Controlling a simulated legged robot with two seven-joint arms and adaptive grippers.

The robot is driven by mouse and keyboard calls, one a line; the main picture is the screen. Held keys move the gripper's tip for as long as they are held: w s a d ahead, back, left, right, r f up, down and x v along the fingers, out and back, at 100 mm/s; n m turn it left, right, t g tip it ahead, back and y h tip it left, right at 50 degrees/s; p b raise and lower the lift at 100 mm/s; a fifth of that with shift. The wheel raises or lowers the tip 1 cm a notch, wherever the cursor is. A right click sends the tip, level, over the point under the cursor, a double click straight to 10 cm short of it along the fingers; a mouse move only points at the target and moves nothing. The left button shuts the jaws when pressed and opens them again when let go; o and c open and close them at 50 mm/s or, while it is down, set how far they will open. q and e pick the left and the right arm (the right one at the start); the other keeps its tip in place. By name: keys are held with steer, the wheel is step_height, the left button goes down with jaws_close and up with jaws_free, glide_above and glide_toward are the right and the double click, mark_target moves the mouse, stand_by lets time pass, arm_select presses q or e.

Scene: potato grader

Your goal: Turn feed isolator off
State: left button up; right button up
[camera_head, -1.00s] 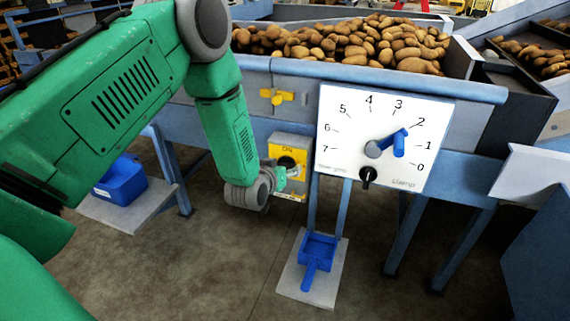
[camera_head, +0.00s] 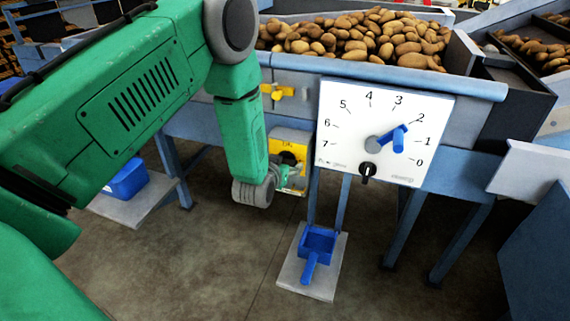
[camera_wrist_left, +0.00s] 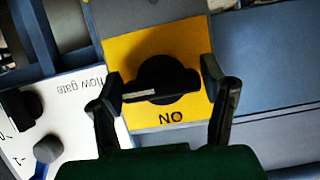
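The feed isolator is a yellow plate (camera_head: 299,157) on a grey box below the hopper. In the left wrist view its yellow face (camera_wrist_left: 140,53) carries a black rotary knob (camera_wrist_left: 163,82) and the word ON, seen upside down. The knob's bar lies nearly crosswise there, its white mark pointing left. My left gripper (camera_head: 290,178) is in front of the isolator in the head view and partly hides it. In the wrist view its fingers (camera_wrist_left: 162,78) are apart, one at each end of the knob's bar; contact cannot be told. My right gripper is out of view.
A white dial panel (camera_head: 384,133) with a blue pointer and small black knob stands just right of the isolator. A yellow valve handle (camera_head: 277,92) is above it. A blue pedal (camera_head: 317,243) is below. Potatoes (camera_head: 350,38) fill the hopper.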

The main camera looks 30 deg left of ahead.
arm_select(q)
steer(key=shift+o, duration=0.5)
steer(key=shift+s+d+r, duration=0.1)
steer(key=shift+s+r, duration=0.1)
steer(key=shift+s, duration=0.15)
steer(key=v, duration=1.1)
steer(key=shift+s+f, duration=0.1)
steer(key=shift+f, duration=0.05)
steer(key=s+d+f+m+g+h, duration=0.1)
steer(key=s+f+g, duration=0.3)
steer(key=s, duration=0.5)
steer(key=s+d+f+m+g+h, duration=0.1)
steer(key=s+d+f+g, duration=0.2)
steer(key=s+f, duration=0.4)
steer(key=s+d+f+m+g+h, duration=0.1)
steer(key=s+f+g, duration=0.4)
steer(key=s, duration=0.8)
steer(key=shift+d+f, duration=0.8)
steer(key=shift+d, duration=0.05)
steer(key=shift+w, duration=0.15)
